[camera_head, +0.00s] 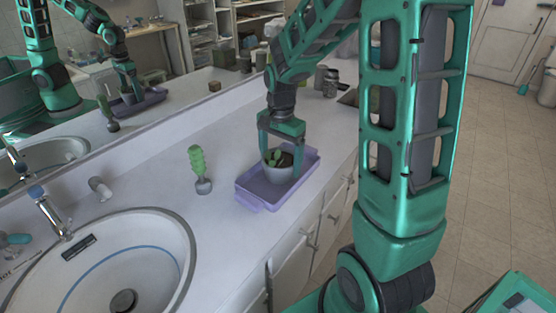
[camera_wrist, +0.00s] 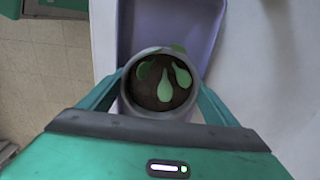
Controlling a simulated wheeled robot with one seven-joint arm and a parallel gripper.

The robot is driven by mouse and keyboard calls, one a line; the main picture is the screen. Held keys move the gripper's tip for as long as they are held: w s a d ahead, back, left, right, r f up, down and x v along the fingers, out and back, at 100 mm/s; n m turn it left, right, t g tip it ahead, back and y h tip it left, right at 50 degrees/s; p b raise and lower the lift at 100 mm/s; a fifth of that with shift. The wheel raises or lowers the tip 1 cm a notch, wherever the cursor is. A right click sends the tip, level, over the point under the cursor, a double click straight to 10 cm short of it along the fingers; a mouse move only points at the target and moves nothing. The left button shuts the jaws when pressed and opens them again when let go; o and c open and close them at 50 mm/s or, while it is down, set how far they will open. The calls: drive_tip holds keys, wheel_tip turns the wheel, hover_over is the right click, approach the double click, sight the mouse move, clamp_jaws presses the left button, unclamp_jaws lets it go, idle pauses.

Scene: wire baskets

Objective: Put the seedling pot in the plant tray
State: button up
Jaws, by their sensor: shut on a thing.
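The seedling pot (camera_head: 277,172) is a grey round pot with dark soil and green leaves. It also shows in the wrist view (camera_wrist: 160,93), seen from above. My gripper (camera_head: 281,158) points down and is shut on the pot, one finger on each side. The plant tray (camera_head: 262,201) is a shallow purple tray on the white counter; its interior also shows in the wrist view (camera_wrist: 172,28). The pot is over or inside the tray's area. Whether its base touches the tray floor, I cannot tell.
A green cactus-like brush (camera_head: 198,165) stands on the counter left of the tray. A sink (camera_head: 105,265) with a faucet (camera_head: 48,212) is at the front left. Jars (camera_head: 330,82) stand at the back. A mirror runs along the wall. The counter between brush and tray is clear.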

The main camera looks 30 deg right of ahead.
idle(0.3)
drive_tip(key=o, duration=1.8)
drive_tip(key=shift+f, duration=0.1)
drive_tip(key=shift+r, duration=4.55)
drive_tip(key=shift+r, duration=0.1)
wheel_tip(320, 180, up, 10)
drive_tip(key=shift+r, duration=0.25)
drive_tip(key=shift+w, duration=0.1)
